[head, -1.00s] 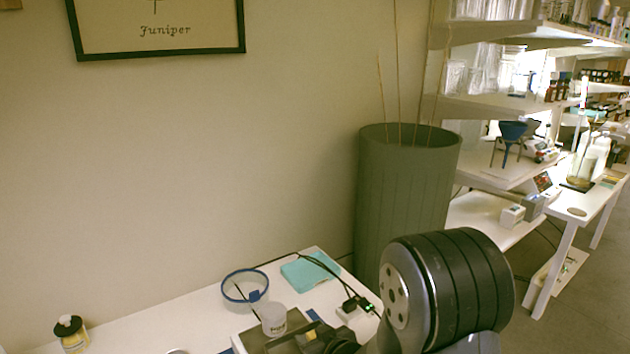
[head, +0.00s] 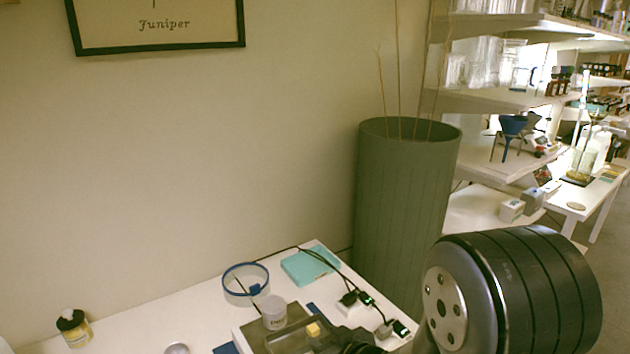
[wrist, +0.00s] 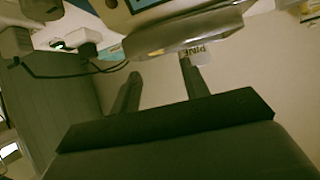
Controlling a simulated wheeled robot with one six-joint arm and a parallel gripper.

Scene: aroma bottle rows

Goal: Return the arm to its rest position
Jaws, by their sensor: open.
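My gripper (wrist: 160,82) is in the wrist view, its two dark fingers apart with a gap between them. Nothing is held between the fingers. In the head view my large black-and-grey arm joint fills the lower right, and the gripper itself cannot be made out there.
A white table (head: 150,325) holds an amber bottle (head: 75,328), a blue-rimmed clear bowl (head: 245,290), a white cup (head: 274,312), a teal pad (head: 310,266) and black cables with plugs (head: 360,298). A tall green bin (head: 405,200) stands behind. White shelves (head: 490,100) are at right.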

